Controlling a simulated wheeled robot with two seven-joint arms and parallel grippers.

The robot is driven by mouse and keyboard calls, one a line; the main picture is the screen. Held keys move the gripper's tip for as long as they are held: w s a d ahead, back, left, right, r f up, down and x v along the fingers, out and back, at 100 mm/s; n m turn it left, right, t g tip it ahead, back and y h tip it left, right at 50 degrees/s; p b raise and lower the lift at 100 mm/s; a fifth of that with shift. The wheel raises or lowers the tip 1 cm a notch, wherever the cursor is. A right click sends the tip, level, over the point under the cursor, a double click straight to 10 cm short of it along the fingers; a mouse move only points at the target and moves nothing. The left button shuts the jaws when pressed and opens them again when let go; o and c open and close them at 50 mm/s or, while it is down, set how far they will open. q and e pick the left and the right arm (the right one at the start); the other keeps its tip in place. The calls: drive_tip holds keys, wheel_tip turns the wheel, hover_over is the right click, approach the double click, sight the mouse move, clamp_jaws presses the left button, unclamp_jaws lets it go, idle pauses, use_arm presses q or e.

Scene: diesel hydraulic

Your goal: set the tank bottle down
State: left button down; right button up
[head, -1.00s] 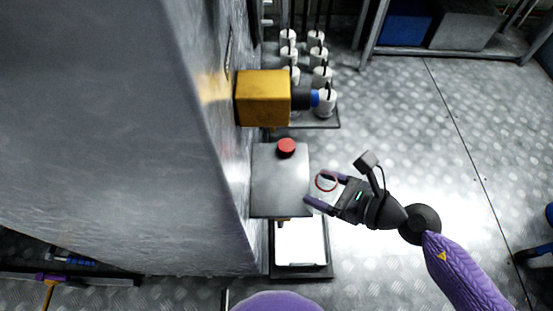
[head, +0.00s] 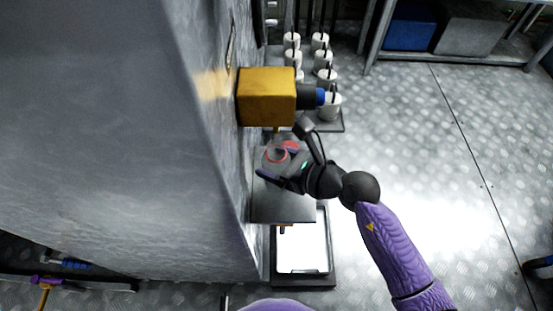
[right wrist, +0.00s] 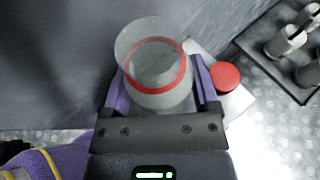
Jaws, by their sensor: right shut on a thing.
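The tank bottle (right wrist: 160,98) is a clear, cylindrical vessel with a red ring around it. My right gripper (right wrist: 158,90) is shut on it, with a purple finger on each side in the right wrist view. In the head view the bottle (head: 274,155) and the right gripper (head: 272,162) are over the grey box (head: 285,210) with the red button. I cannot tell whether the bottle touches the box top. My left gripper is not in view.
A yellow block (head: 266,97) with a dark, blue-tipped nozzle juts from the metal wall just beyond the bottle. Several white cups (head: 330,104) stand on a dark tray behind it. A white-topped tray (head: 302,250) lies below the box.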

drive_tip(key=o, duration=1)
drive_tip(key=shift+f, duration=0.1)
drive_tip(key=shift+o, duration=0.8)
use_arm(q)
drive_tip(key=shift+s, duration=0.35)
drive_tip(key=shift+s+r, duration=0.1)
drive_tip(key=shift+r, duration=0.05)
